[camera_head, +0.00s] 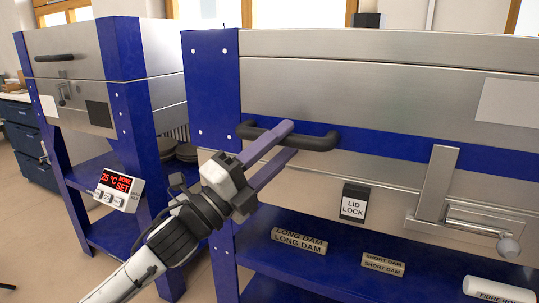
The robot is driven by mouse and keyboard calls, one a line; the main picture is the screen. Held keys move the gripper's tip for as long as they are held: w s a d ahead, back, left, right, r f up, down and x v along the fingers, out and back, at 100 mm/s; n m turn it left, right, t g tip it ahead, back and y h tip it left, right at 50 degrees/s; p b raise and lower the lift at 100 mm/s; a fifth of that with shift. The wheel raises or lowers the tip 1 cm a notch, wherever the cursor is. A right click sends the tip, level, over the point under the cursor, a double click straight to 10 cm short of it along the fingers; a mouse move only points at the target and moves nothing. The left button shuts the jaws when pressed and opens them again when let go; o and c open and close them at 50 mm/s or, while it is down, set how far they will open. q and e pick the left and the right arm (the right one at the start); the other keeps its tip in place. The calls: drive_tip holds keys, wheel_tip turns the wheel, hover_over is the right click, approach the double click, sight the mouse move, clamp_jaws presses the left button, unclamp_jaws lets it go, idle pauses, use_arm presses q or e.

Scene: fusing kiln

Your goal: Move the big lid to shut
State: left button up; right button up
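The big kiln (400,160) fills the right side, with brushed steel panels and blue parts. Its big lid (350,65) lies level across the top, and no open gap shows along its front. A dark bar handle (318,141) sits on the blue band at the front left. My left gripper (288,140) reaches it from below left. Its two purple fingers lie above and below the bar, seemingly closed on it; the bar is partly hidden behind the upper finger. My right gripper is out of view.
A steel latch with a round knob (508,246) and a "LID LOCK" label (354,203) are on the front. A shelf below holds long dam (299,241) and short dam (383,264) blocks. A smaller kiln (100,75) and red-lit controller (117,188) stand left.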

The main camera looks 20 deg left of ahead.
use_arm(q)
drive_tip(key=v, duration=1)
drive_tip(key=shift+f, duration=0.1)
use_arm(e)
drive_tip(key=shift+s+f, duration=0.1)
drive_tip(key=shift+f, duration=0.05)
use_arm(q)
wheel_tip(320, 180, down, 22)
drive_tip(key=s+d+n+g+y, duration=0.25)
drive_tip(key=n+g+y, duration=0.35)
drive_tip(key=n, duration=0.9)
drive_tip(key=s+d+f+n+g+h+p, duration=0.1)
drive_tip(key=s+d+f+n+g, duration=0.65)
drive_tip(key=s+d+f, duration=0.6)
drive_tip(key=s+a+r+y+p, duration=0.1)
drive_tip(key=a+r+p, duration=0.2)
drive_tip(key=p, duration=0.9)
drive_tip(key=s+a+r+t+y+p, duration=0.1)
drive_tip(key=a+r+p, duration=0.3)
drive_tip(key=r+p, duration=0.5)
drive_tip(key=p, duration=0.3)
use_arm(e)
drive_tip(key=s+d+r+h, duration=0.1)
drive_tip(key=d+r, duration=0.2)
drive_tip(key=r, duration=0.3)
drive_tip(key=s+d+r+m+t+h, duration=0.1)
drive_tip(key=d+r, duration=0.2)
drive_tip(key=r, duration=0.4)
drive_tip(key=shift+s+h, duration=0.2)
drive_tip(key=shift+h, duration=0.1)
